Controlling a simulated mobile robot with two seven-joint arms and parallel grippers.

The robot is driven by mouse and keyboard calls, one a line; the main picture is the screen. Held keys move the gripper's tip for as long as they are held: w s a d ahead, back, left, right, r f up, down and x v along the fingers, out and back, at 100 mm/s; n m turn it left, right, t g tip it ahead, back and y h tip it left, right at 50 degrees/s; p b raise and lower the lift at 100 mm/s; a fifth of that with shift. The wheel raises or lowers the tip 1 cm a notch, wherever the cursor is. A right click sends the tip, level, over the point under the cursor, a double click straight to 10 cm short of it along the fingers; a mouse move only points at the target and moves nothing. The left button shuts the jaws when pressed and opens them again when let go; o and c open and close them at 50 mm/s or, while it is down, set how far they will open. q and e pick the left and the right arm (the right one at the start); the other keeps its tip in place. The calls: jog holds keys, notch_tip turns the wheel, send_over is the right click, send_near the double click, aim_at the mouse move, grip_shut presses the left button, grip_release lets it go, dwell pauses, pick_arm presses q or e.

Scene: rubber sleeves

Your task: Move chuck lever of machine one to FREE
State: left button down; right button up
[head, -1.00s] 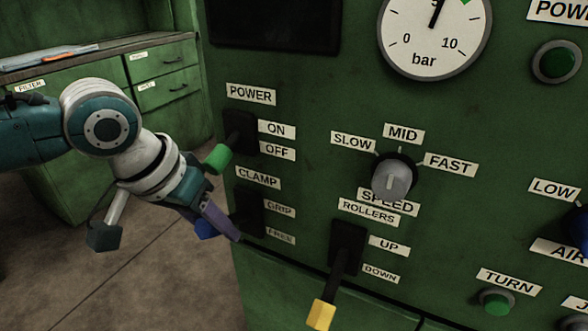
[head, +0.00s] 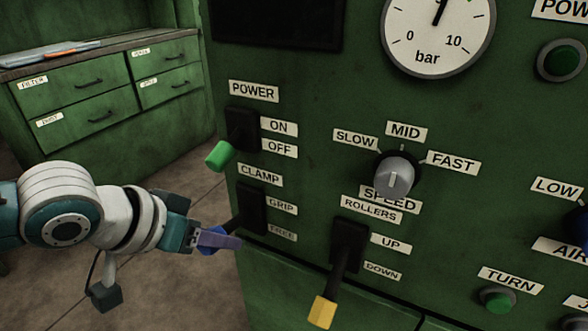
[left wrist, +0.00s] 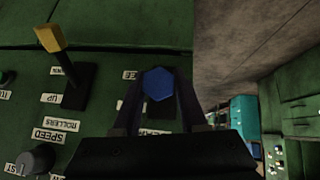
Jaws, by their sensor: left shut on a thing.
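The lever under the CLAMP label (head: 260,175), with GRIP and FREE labels, has a black shaft (head: 232,224) and a blue handle (head: 208,246). It slopes outward and down to the left from its black plate (head: 252,208); I cannot tell exactly which label it stands at. In the left wrist view the blue handle end (left wrist: 158,84) sits between the two dark fingers. My right gripper is not in view.
The green-handled POWER lever (head: 220,156) sticks out just above my left gripper. The yellow-handled ROLLERS lever (head: 322,312) points down to the right of it. The grey SPEED knob (head: 397,178) is further right. Green drawers (head: 100,90) stand at the back left, with open floor before them.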

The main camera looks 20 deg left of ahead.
pick_arm(q)
notch_tip(320, 180, down, 6)
jog(key=w+t+h+b, duration=0.1)
jog(key=t+b, duration=0.7)
jog(key=b, duration=0.5)
jog(key=shift+f+m, duration=0.15)
jog(key=shift+m, duration=0.15)
jog(key=shift+c, duration=2.2)
grip_release()
jog(key=p+v, duration=0.3)
jog(key=v, duration=0.7)
jog(key=shift+f, duration=0.2)
